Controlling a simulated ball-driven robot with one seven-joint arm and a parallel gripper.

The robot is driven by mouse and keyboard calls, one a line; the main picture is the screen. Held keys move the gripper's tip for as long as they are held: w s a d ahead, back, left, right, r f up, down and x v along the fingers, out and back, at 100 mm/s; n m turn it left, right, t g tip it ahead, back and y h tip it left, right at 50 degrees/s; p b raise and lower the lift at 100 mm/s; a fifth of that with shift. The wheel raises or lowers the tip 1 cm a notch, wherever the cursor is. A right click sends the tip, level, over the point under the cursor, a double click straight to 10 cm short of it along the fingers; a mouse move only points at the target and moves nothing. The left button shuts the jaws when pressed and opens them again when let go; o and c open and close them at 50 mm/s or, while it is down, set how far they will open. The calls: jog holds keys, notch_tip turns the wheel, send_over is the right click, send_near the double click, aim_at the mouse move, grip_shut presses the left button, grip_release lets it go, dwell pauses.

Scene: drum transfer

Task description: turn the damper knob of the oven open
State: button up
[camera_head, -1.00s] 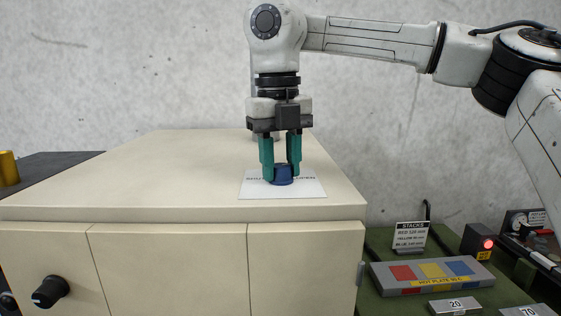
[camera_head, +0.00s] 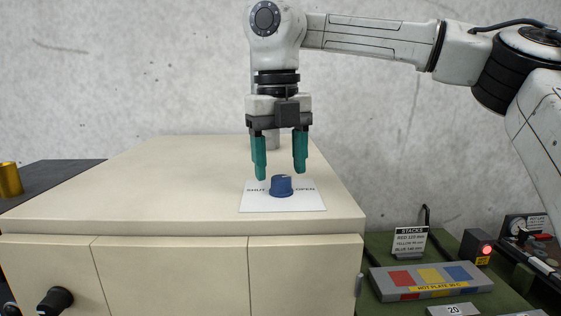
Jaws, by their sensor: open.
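The blue damper knob (camera_head: 281,186) stands on a white label plate (camera_head: 285,205) on top of the cream oven (camera_head: 150,195). The plate reads SHUT at the left and OPEN at the right. A small pale mark shows on the knob's top, toward its right side; its exact pointing is hard to tell. My gripper (camera_head: 280,174) points straight down above the knob. Its two green fingers are spread wide, the tips apart from the knob and nothing between them.
A black knob (camera_head: 54,300) sticks out of the oven's front at the lower left. A hot plate (camera_head: 432,279) with coloured squares and a STACKS sign (camera_head: 409,242) stand on the green bench at the right. A gold cylinder (camera_head: 10,180) is at the far left.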

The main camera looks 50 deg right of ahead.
aim_at(279, 178)
notch_tip(279, 178, up, 8)
jog(key=p, duration=0.6)
jog(key=shift+r, duration=0.15)
jog(key=shift+a, duration=0.15)
